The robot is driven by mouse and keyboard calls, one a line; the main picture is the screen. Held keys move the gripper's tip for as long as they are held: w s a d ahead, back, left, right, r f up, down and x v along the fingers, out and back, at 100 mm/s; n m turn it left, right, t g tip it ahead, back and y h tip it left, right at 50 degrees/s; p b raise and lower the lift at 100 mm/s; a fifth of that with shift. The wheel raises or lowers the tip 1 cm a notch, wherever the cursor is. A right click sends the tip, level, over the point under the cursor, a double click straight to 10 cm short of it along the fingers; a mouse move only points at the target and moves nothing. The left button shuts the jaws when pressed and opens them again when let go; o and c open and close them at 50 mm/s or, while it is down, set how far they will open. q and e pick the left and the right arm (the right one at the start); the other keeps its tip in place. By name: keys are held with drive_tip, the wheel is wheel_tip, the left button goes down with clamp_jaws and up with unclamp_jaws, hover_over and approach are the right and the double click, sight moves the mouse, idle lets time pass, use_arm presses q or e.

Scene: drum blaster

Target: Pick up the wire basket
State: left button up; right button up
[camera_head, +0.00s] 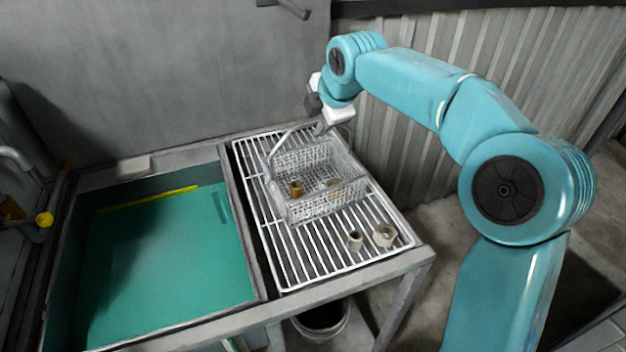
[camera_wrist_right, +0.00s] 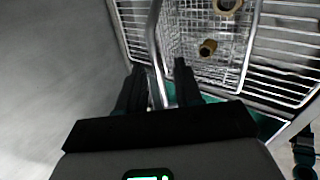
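The wire basket (camera_head: 318,207) stands upright on a white wire rack (camera_head: 290,262), with its arched handle (camera_head: 283,143) raised. It holds a brass-coloured fitting (camera_head: 297,189) and another small part (camera_head: 333,183). My right gripper (camera_head: 321,127) is at the far end of the handle, above the basket. In the right wrist view, its two dark fingers (camera_wrist_right: 159,65) are apart, with the handle bar (camera_wrist_right: 154,38) running between them. A gap shows beside the bar, so the fingers look open around it. The basket (camera_wrist_right: 190,35) lies beyond the fingertips. My left gripper is not in view.
Corrugated metal (camera_head: 500,60) stands behind right. A bucket (camera_head: 322,322) sits below.

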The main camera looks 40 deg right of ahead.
drive_tip(key=x, duration=0.2)
drive_tip(key=shift+w+f, duration=0.2)
drive_tip(key=shift+w, duration=0.05)
drive_tip(key=shift+s+r, duration=0.15)
drive_tip(key=shift+c, duration=0.4)
drive_tip(key=c, duration=0.5)
clamp_jaws()
idle(0.4)
